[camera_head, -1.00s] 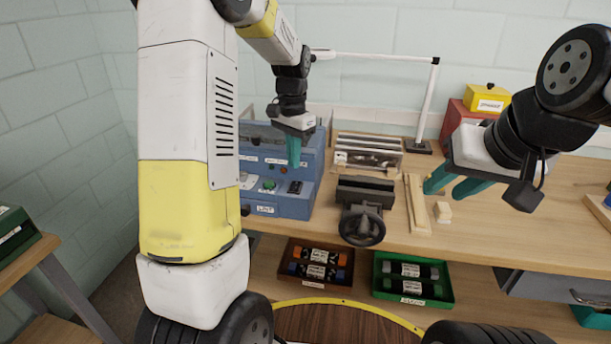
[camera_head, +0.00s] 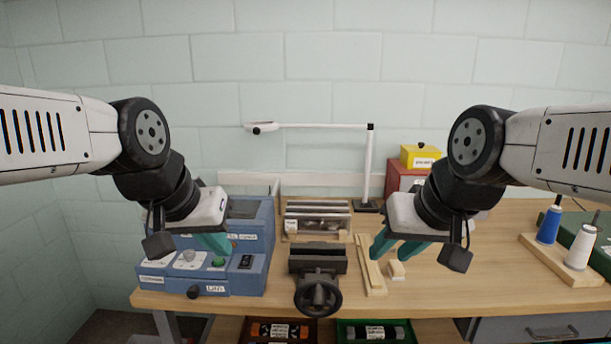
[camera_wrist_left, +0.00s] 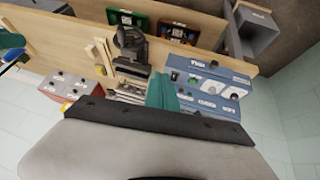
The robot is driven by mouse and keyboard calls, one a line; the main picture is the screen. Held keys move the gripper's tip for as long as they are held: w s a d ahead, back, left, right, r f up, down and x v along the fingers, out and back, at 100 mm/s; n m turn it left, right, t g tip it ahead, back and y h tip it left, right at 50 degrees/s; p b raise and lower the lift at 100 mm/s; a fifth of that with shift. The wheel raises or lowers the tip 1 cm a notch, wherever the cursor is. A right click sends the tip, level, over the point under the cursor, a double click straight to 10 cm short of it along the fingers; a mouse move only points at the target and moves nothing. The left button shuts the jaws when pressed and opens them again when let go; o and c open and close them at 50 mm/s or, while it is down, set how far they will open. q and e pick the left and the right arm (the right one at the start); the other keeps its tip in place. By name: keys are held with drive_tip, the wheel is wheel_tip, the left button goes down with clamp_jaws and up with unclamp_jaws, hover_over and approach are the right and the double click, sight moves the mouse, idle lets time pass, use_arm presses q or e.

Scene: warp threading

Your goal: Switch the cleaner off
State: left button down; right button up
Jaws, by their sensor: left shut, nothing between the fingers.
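The cleaner is most likely the blue machine (camera_head: 245,270) at the left end of the bench, with a green button (camera_head: 219,261), a grey knob (camera_head: 188,256) and a black switch (camera_head: 246,262) on its sloped front. It also shows in the left wrist view (camera_wrist_left: 205,80). The switch's setting is too small to tell. My left gripper (camera_head: 219,245) is shut and empty, above the machine's panel in the head view and apart from it as far as I can tell. My right gripper (camera_head: 392,250) is open and empty, over the bench right of the vise.
A black vise (camera_head: 318,275) stands right of the machine, with a rack (camera_head: 317,220) behind it. Wooden strips (camera_head: 369,265) lie beside it. A white lamp arm (camera_head: 320,126) reaches over the back. Thread spools (camera_head: 580,245) stand at far right. The bench's right middle is clear.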

use_arm(q)
drive_tip(key=shift+s+d+f, duration=0.1)
drive_tip(key=shift+s, duration=0.45)
drive_tip(key=w+a+f+n+g+y, duration=0.1)
drive_tip(key=w+f+n+g, duration=0.1)
drive_tip(key=w+n, duration=0.7)
drive_tip(key=w+a+f+n+g+y, duration=0.1)
drive_tip(key=w+n+g, duration=0.3)
drive_tip(key=w+n, duration=0.5)
drive_tip(key=w+f, duration=0.1)
drive_tip(key=w, duration=0.7)
drive_tip(key=shift+w+f+n, duration=0.3)
drive_tip(key=shift+w, duration=0.05)
drive_tip(key=shift+a, duration=0.1)
drive_tip(key=shift+s+r, duration=0.3)
drive_tip(key=shift+s, duration=0.5)
